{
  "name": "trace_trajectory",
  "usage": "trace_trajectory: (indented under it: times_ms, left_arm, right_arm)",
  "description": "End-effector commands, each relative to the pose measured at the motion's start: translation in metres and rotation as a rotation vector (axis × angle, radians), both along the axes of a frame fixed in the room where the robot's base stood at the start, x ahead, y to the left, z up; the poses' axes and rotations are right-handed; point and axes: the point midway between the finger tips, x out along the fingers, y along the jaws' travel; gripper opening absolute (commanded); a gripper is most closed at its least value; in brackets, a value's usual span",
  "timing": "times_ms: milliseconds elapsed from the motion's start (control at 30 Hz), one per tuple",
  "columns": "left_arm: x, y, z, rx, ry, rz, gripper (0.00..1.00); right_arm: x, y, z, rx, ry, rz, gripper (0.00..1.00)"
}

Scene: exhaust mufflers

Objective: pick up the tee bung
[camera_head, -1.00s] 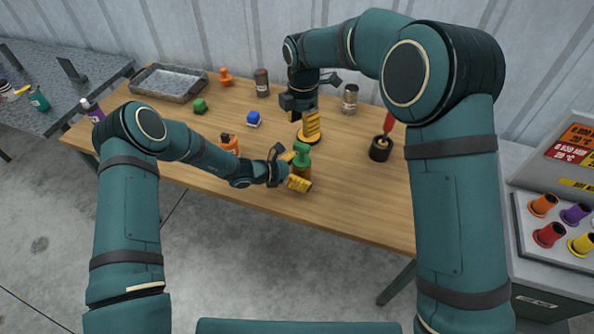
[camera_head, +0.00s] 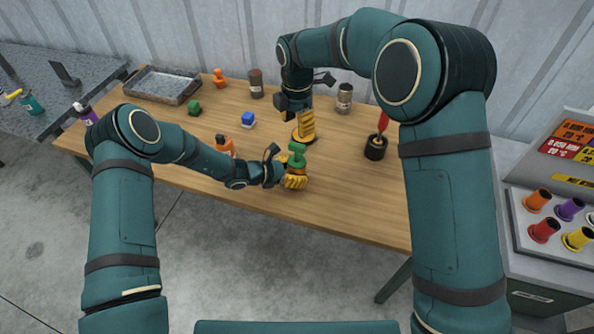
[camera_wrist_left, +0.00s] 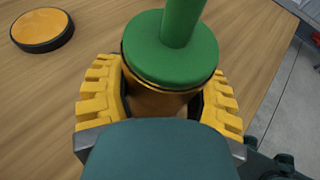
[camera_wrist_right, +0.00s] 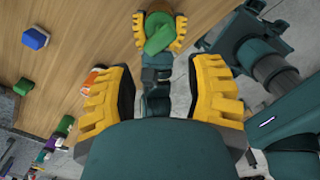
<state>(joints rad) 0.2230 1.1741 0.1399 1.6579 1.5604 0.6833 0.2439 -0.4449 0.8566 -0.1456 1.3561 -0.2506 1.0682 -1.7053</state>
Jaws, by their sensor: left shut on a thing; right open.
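The tee bung (camera_head: 297,152) has a green top with a stem above a round flange. The left wrist view shows its green flange (camera_wrist_left: 172,58) above a brownish body. My left gripper (camera_head: 292,172) is shut on that body, just below the flange, with a yellow finger on each side. The bung looks upright over the table, and its underside is hidden. My right gripper (camera_head: 307,124) is open and empty, pointing down behind the bung. The right wrist view shows the green top (camera_wrist_right: 158,33) held between the left fingers, beyond my right fingers.
A yellow disc with a dark rim (camera_wrist_left: 42,28) lies near the bung. An orange piece (camera_head: 224,145), a blue piece (camera_head: 248,120), a green piece (camera_head: 194,108) and a metal tray (camera_head: 162,84) are to the left. A dark pot (camera_head: 376,147) stands right. The table's front right is clear.

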Motion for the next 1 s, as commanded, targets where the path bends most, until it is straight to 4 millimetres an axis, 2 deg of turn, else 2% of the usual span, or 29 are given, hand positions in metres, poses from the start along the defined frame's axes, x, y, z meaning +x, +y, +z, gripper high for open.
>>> trace_trajectory:
  times_ms: [167, 267, 500, 633, 833, 1000]
  left_arm:
    - [0.0, 0.0, 0.0, 0.0, 0.0, 0.0, 0.18]
    - [0.0, 0.0, 0.0, 0.0, 0.0, 0.0, 0.18]
    - [0.0, 0.0, 0.0, 0.0, 0.0, 0.0, 0.18]
    - [0.0, 0.0, 0.0, 0.0, 0.0, 0.0, 0.18]
    - [0.0, 0.0, 0.0, 0.0, 0.0, 0.0, 0.18]
    - [0.0, 0.0, 0.0, 0.0, 0.0, 0.0, 0.18]
  right_arm:
    - [-0.005, -0.003, -0.006, 0.035, 0.031, -0.088, 0.57]
    - [-0.013, -0.007, -0.016, 0.096, 0.09, -0.256, 0.57]
    - [-0.039, -0.014, -0.038, 0.279, 0.36, -0.919, 0.57]
    - [-0.048, -0.018, -0.043, 0.339, 0.547, -1.302, 0.57]
    - [-0.054, -0.028, -0.045, 0.365, 0.888, -1.882, 0.57]
    - [-0.053, -0.042, -0.044, 0.31, 1.236, -2.35, 0.57]
